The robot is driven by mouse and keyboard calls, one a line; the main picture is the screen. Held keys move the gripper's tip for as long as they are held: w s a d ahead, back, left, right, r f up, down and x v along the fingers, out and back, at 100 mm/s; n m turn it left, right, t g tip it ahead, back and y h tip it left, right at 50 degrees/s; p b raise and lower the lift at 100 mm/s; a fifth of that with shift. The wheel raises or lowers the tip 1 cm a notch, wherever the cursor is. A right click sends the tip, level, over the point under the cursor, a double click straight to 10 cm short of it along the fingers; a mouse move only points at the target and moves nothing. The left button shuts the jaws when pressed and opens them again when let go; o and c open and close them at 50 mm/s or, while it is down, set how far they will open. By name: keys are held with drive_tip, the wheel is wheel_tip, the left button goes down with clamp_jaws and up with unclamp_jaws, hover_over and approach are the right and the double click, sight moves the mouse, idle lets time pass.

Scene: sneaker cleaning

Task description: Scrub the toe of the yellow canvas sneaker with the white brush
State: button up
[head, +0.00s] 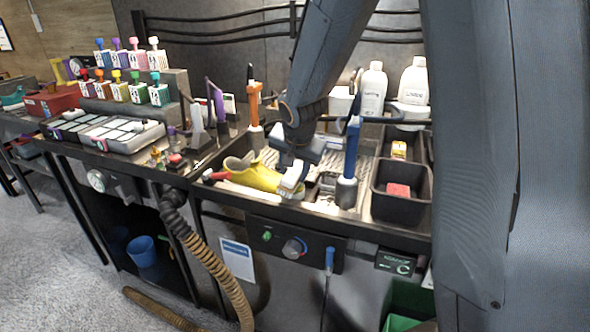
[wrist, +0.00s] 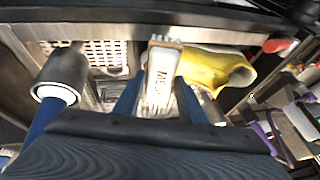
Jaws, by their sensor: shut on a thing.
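The yellow canvas sneaker (head: 257,174) lies in the sink tray, its toe pointing right towards my gripper. In the wrist view the sneaker (wrist: 210,68) is just beyond the fingers, with its opening to the right. My gripper (head: 292,172) is shut on the white brush (head: 291,185), a pale block. In the wrist view the brush (wrist: 160,80) sits between the blue fingers of my gripper (wrist: 155,98), with dark lettering on its face. Its bristles show at the far end, close beside the sneaker's toe. I cannot tell whether they touch.
A blue-handled tool stands in a grey holder (head: 346,193) just right of the gripper. An orange-handled tool (head: 255,105) stands behind the sneaker. Black bins (head: 401,207) hold small boxes at right. A red-ended item (head: 216,176) is near the heel.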

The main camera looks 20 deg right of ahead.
drive_tip(key=shift+w+a+f+b, duration=0.1)
drive_tip(key=shift+f+b, duration=0.5)
drive_tip(key=shift+b, duration=0.15)
idle(0.8)
